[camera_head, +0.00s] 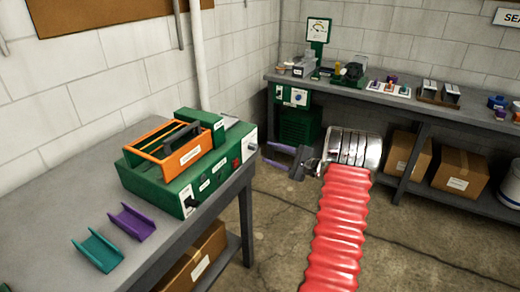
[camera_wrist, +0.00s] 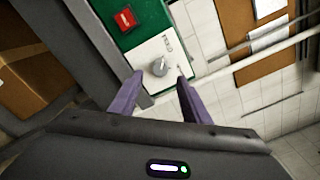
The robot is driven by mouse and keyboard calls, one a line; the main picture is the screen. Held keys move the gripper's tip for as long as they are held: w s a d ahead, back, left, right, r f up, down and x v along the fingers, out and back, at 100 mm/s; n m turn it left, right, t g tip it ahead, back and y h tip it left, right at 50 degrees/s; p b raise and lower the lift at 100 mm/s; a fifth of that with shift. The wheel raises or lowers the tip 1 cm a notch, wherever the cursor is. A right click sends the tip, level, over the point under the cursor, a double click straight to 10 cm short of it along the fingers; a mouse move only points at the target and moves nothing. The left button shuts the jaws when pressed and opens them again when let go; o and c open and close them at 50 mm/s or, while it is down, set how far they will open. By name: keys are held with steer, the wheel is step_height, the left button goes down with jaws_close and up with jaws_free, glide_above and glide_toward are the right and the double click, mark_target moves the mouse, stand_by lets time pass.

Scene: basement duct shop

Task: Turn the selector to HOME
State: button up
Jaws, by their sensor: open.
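The selector is a grey round knob (camera_wrist: 159,68) on a white panel (camera_wrist: 165,50) at the end of a green machine (camera_head: 190,185). It also shows small in the head view (camera_head: 252,137). Small marks stand beside the knob; I cannot read them or tell where it points. My gripper (camera_head: 266,153) is open and empty, just right of the machine's panel end. In the wrist view my gripper's two purple fingers (camera_wrist: 160,80) reach toward the knob, one to each side in the picture. They look apart from it, though the exact gap is unclear.
A red button (camera_wrist: 124,20) sits on the green face beside the panel. An orange tote (camera_head: 175,152) rests on the machine. Teal (camera_head: 97,250) and purple (camera_head: 132,222) channels lie on the near bench. A far bench (camera_head: 440,108) holds several parts. Floor between benches is clear.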

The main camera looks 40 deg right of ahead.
mark_target(256, 148)
steer(key=x, duration=0.6)
steer(key=shift+w, duration=0.1)
steer(key=shift+c, duration=0.4)
